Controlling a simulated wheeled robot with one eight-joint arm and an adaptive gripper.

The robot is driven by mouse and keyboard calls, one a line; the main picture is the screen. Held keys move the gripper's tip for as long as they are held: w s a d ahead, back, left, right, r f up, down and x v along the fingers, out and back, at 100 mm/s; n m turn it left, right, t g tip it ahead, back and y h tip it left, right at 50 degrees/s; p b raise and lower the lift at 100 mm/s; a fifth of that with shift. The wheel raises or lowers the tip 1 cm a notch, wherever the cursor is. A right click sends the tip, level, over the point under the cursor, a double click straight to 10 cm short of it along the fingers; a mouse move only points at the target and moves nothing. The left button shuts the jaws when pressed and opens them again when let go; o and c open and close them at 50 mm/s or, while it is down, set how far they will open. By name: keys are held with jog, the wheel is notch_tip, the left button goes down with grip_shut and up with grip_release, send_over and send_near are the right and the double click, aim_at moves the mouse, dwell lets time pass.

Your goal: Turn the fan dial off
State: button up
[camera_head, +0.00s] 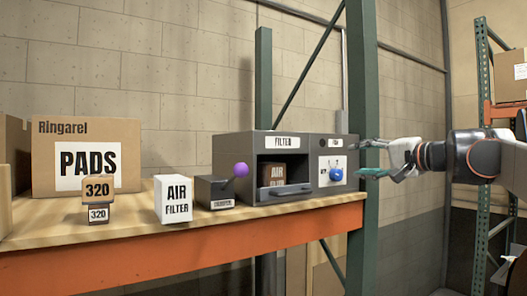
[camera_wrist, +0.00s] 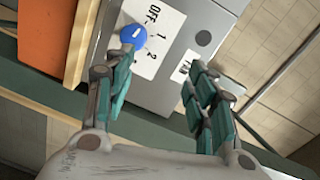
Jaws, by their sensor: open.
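The fan dial is a round blue knob (camera_head: 336,175) on a white plate (camera_head: 332,163) at the right of a grey filter box's front. In the wrist view the blue dial (camera_wrist: 133,35) is near the top, beside a plate (camera_wrist: 155,50) marked OFF, 1 and 2. I cannot tell which mark the dial points to. My gripper (camera_head: 368,158) is open and empty, to the right of the dial. In the wrist view my gripper (camera_wrist: 158,70) has its left fingertip just below the dial; I cannot tell whether it touches. The right finger is apart from the dial.
The grey filter box (camera_head: 246,155) stands on a wooden shelf (camera_head: 130,228) with an orange beam. A green rack post (camera_head: 364,110) rises close to the box and my gripper. A purple-ball lever (camera_head: 240,170), an air filter box (camera_head: 174,200) and cartons stand left.

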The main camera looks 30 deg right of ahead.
jog(key=s, duration=0.8)
dwell(0.7)
jog(key=shift+d+p, duration=0.15)
jog(key=shift+p, duration=0.2)
